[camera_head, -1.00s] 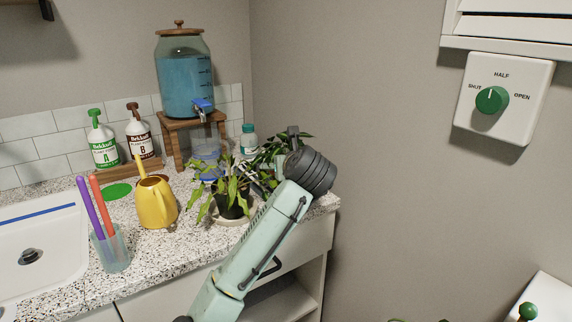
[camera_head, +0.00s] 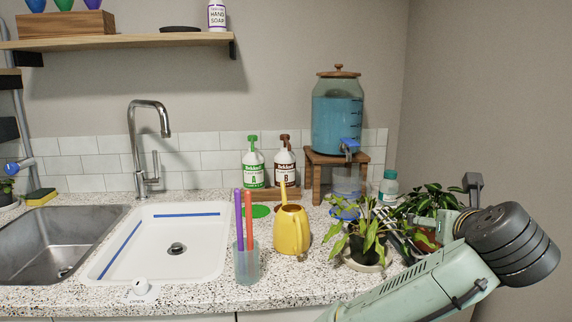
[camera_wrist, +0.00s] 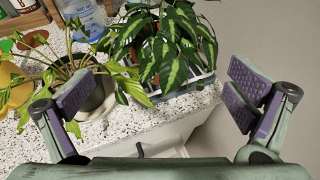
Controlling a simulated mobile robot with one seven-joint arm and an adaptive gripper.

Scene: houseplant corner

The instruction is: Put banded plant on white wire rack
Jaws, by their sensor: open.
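The banded plant, with dark leaves striped in pale green, appears to be the bushy one at the counter's right end in the head view (camera_head: 428,199). It also stands at top centre in the wrist view (camera_wrist: 175,60), its pot mostly hidden by leaves. My gripper (camera_wrist: 160,103) is open and empty, its purple-padded fingers wide apart on the near side of the plant. In the head view my wrist hides most of the gripper. A pale slatted edge (camera_wrist: 203,84) shows beneath the plant's leaves. I cannot tell whether it is the white wire rack.
A drooping plant (camera_head: 363,238) in a pale saucer stands close left of the banded one, near my left finger. The yellow watering can (camera_head: 291,230), tumbler with sticks (camera_head: 246,262) and water dispenser (camera_head: 338,115) are farther left. The counter (camera_wrist: 125,124) ends near the plants.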

